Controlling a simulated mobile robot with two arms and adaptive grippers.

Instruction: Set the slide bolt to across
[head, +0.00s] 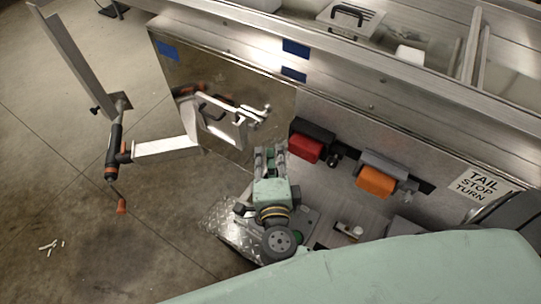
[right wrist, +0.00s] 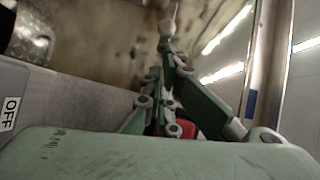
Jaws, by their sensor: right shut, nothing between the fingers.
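A pale metal bracket (head: 222,128) with a dark handle stands out from the shiny side panel in the head view. A silvery bar with a knob (head: 258,112), which looks like the slide bolt, lies at its right end; its exact setting is too small to tell. My right gripper (head: 270,150) is shut and empty, just below and right of that bar. In the right wrist view its fingertips (right wrist: 168,48) come together close to a pale round knob (right wrist: 167,27); I cannot tell whether they touch. My left gripper is not in view.
A treadplate step (head: 228,225) lies below. A post with a bracket arm (head: 165,147) stands left. The floor at left is mostly clear.

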